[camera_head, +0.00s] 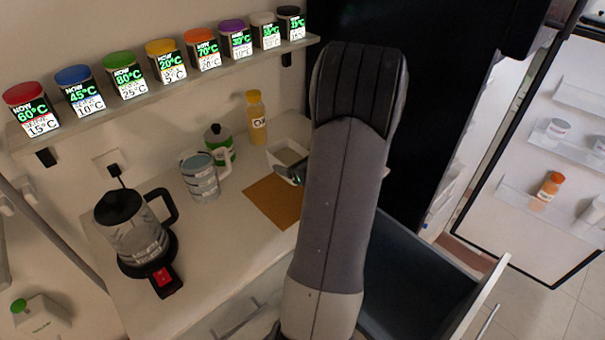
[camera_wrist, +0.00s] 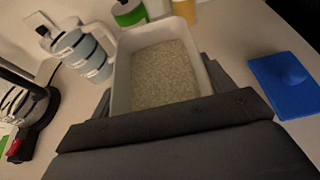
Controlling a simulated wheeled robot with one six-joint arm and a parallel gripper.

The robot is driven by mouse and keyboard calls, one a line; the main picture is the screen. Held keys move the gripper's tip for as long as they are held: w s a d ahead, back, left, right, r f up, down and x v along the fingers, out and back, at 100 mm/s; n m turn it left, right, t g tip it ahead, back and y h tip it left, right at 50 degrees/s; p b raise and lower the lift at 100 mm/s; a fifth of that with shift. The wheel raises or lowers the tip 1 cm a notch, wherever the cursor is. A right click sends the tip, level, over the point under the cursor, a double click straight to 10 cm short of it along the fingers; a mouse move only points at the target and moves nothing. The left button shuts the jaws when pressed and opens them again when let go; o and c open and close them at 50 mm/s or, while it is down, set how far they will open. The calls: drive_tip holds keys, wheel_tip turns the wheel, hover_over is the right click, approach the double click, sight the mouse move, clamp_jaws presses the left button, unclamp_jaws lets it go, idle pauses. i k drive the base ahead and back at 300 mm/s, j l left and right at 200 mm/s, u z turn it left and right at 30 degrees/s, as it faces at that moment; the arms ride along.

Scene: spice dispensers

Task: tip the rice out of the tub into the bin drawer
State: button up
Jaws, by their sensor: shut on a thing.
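The white tub (camera_head: 283,153) stands on the counter, partly hidden behind my arm. In the wrist view the tub (camera_wrist: 122,80) holds pale rice (camera_wrist: 165,75) below its rim. My gripper (camera_wrist: 160,88) has a dark finger on either side of the tub and is shut on it. In the head view only a small part of my gripper (camera_head: 292,174) shows beside the arm. The bin drawer (camera_head: 420,275) is pulled open at the lower right, with a dark blue-grey inside; my arm hides its left part.
A brown mat (camera_head: 268,203), a striped mug (camera_head: 201,178), a green-banded jar (camera_head: 219,145), an oil bottle (camera_head: 256,118) and a kettle (camera_head: 138,230) are on the counter. A blue flat thing (camera_wrist: 285,85) lies right of the tub. The spice shelf (camera_head: 165,88) runs above. The fridge door (camera_head: 545,200) stands open.

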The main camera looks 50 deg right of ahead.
sight(413, 291)
drive_tip(key=z, duration=1.25)
drive_tip(key=k+j+z, duration=0.15)
drive_tip(key=z, duration=0.25)
drive_tip(key=k+j+z, duration=0.15)
drive_tip(key=z, duration=0.25)
drive_tip(key=k, duration=0.2)
drive_tip(key=j+z, duration=0.05)
